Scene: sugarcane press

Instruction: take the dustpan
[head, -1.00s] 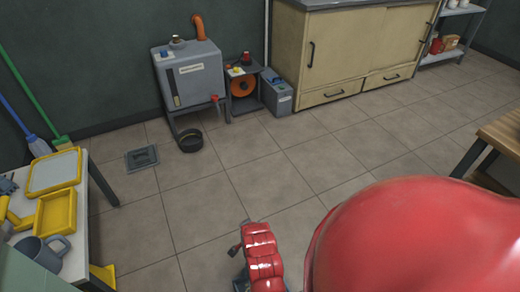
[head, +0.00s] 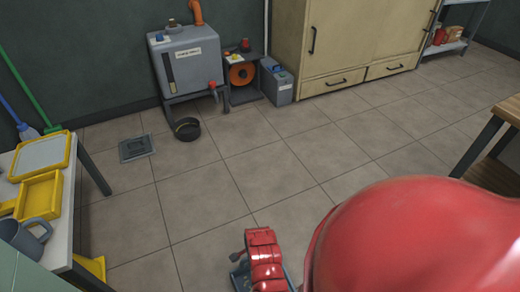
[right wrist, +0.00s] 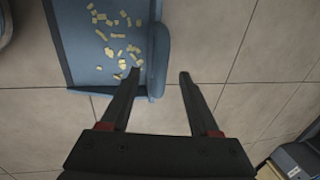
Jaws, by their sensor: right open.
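The blue dustpan (right wrist: 98,62) shows in the right wrist view at the upper left. Several small pale yellow pieces (right wrist: 118,42) lie in it. It appears to be over the tiled floor. My right gripper (right wrist: 160,73) is open and empty. In that view its left finger overlaps the dustpan, its right finger is over bare floor, and the dustpan's raised right-hand side lies between them. I cannot tell the height gap or whether they touch. My left gripper is not in view.
A grey press (head: 188,60) stands against the back wall, with a black bowl (head: 186,129) on the floor before it. A side table (head: 62,215) with yellow trays is at left; a wooden table (head: 497,130) is at right.

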